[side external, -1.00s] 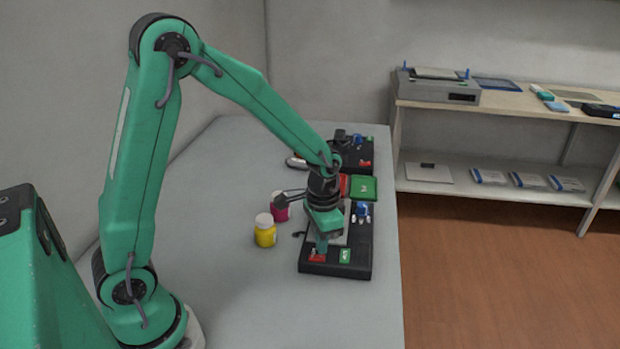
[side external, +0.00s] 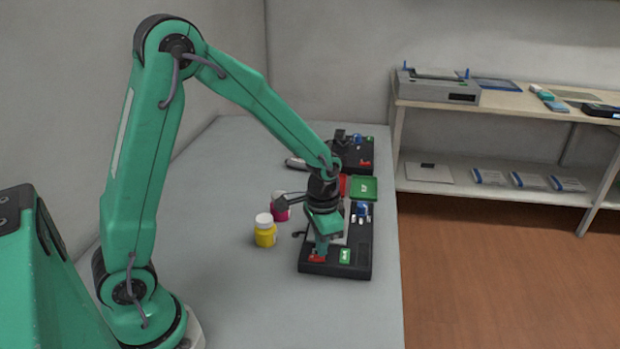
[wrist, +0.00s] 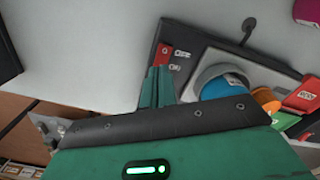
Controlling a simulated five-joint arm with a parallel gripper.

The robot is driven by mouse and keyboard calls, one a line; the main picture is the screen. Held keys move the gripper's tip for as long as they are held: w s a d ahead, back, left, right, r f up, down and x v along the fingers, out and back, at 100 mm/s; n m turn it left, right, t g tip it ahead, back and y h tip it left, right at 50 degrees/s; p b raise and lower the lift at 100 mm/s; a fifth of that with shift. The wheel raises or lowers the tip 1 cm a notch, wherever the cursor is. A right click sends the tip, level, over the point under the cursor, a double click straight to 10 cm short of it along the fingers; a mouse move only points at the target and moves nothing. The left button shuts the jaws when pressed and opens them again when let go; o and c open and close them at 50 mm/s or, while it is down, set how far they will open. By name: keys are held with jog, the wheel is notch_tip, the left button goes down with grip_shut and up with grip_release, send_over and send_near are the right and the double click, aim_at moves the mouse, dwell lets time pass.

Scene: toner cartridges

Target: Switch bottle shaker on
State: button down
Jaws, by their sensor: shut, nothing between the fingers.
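The black machine, apparently the bottle shaker (side external: 354,268), stands near the table's right edge. A red switch-like part (side external: 316,258) and a green part (side external: 345,256) sit at its near end. My gripper (side external: 321,248) points down at the red part, with its fingers shut and empty. In the wrist view, the fingertips (wrist: 158,76) are right by the red part (wrist: 165,53); I cannot tell whether they touch. A blue and grey round part (wrist: 222,82) and an orange one (wrist: 265,100) show on the machine. My gripper hides part of it.
A yellow bottle with a white cap (side external: 265,231) and a magenta bottle (side external: 281,210) stand left of the machine. A green tray (side external: 364,187) and another black machine (side external: 352,153) are behind. The table's left part is clear. A shelf (side external: 500,105) stands at right.

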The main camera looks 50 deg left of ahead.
jog(key=shift+f, duration=0.65)
dwell(0.5)
jog(key=shift+r, duration=3.55)
jog(key=shift+r, duration=0.1)
jog(key=s+r+n+t, duration=0.3)
jog(key=s+r+t, duration=0.2)
jog(key=s+r, duration=0.8)
jog(key=shift+s+a+t, duration=0.3)
jog(key=shift+s+a, duration=0.1)
jog(key=shift+s, duration=0.8)
